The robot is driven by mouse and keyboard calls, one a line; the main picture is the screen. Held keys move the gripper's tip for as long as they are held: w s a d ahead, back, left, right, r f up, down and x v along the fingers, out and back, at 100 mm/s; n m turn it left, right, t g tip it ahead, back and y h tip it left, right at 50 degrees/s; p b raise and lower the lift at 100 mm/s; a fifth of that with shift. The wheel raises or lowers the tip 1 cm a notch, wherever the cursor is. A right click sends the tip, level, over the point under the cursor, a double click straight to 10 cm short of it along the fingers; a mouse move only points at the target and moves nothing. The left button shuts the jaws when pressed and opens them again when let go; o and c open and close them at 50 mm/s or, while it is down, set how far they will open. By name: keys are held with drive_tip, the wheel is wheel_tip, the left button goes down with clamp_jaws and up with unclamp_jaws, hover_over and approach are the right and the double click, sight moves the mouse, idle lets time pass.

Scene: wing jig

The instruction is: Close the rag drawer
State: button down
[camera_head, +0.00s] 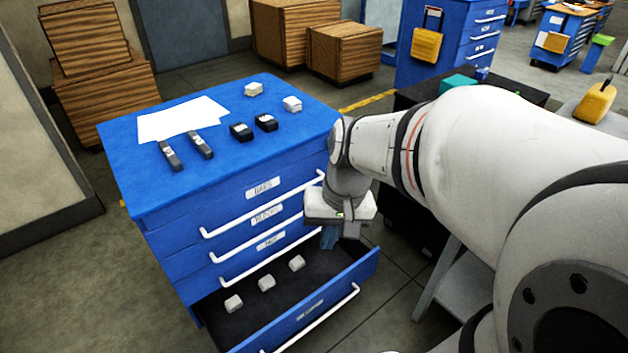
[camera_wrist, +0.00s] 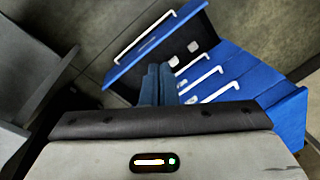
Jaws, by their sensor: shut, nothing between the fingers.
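The bottom drawer (camera_head: 318,312) of the blue cabinet (camera_head: 150,200) is pulled out, with a dark inside and a white bar handle (camera_head: 320,318) on its front. Its label is too small to read surely. Three pale folded blocks (camera_head: 266,283) lie in it. The drawer's front (camera_wrist: 150,45) also shows at the upper left of the wrist view. My gripper (camera_head: 329,238) has its blue fingers shut and empty, pointing down at the drawer's right end, between the drawer front and the cabinet face. The fingers (camera_wrist: 157,84) hide part of the drawer in the wrist view; contact cannot be told.
The upper drawers are shut, with white handles (camera_head: 262,240) sticking out near my gripper. Paper sheets (camera_head: 183,118), black boxes (camera_head: 241,131) and pale blocks (camera_head: 292,103) lie on the cabinet top. A grey table (camera_head: 465,295) stands to the right. Floor before the drawer is clear.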

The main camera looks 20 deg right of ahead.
drive_tip(key=w+d+f+m+g+y+b, duration=0.1)
drive_tip(key=w+d+f+m+y+b, duration=0.15)
drive_tip(key=w+f+m+b, duration=0.4)
drive_tip(key=w+d+f+m+y+b, duration=0.1)
drive_tip(key=w+f+y+b, duration=0.2)
drive_tip(key=f, duration=0.7)
drive_tip(key=m+t+h+b, duration=0.1)
drive_tip(key=m+t+b, duration=1.55)
drive_tip(key=m, duration=0.55)
approach(358, 265)
drive_tip(key=shift+t, duration=0.35)
drive_tip(key=b+x, duration=0.1)
drive_tip(key=x, duration=0.1)
drive_tip(key=f+b+x, duration=0.1)
drive_tip(key=x, duration=0.2)
drive_tip(key=shift+w+a+b, duration=0.15)
drive_tip(key=shift+b, duration=0.2)
drive_tip(key=shift+w+a+r, duration=0.15)
drive_tip(key=shift+w+a, duration=0.05)
drive_tip(key=shift+w, duration=0.3)
